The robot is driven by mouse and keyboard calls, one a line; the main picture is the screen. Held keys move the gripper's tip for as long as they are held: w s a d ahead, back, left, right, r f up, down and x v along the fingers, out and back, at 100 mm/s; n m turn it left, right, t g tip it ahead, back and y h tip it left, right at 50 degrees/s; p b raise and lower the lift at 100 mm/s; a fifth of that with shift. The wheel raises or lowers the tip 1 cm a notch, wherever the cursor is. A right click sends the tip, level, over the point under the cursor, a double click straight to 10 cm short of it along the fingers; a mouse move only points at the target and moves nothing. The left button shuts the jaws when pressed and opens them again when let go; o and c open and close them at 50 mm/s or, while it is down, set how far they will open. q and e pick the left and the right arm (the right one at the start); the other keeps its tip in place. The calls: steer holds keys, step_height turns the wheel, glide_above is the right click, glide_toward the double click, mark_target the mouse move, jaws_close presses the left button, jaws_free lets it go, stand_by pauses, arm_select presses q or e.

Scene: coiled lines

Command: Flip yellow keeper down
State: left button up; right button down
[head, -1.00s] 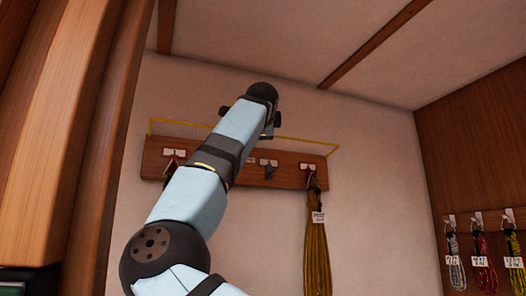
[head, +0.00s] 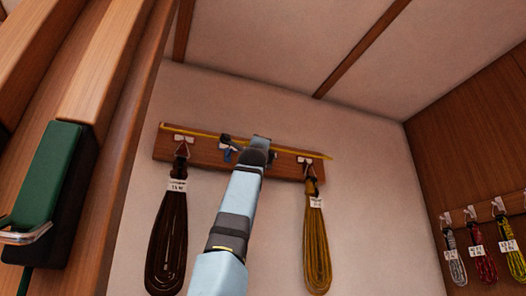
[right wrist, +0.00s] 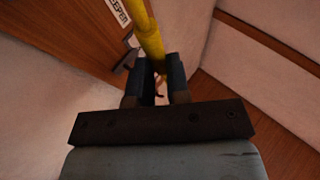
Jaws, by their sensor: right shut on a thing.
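The yellow keeper (head: 200,133) is a thin bar running along the upper part of the brown wooden hook board (head: 168,153) on the wall. In the head view my right gripper (head: 262,143) is at the middle of the bar, its fingers mostly hidden by its own wrist. The right wrist view shows the fingers (right wrist: 160,85) shut on the yellow bar (right wrist: 146,32), which passes between them. My left gripper is not in view.
A dark brown coil (head: 167,240) and a yellow coil (head: 317,245) hang from the board, either side of my arm. A wooden frame with a green-and-black piece (head: 48,180) stands close at left. Smaller coils (head: 485,264) hang on the right wall.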

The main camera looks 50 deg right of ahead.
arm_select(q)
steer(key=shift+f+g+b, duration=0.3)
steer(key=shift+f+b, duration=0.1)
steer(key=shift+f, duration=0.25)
arm_select(e)
steer(key=shift+w+d+f+m+h, duration=0.1)
steer(key=shift+w+f+m+h, duration=0.3)
steer(key=shift+w+f+h, duration=0.2)
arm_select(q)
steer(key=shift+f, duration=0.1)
arm_select(e)
steer(key=shift+f, duration=0.15)
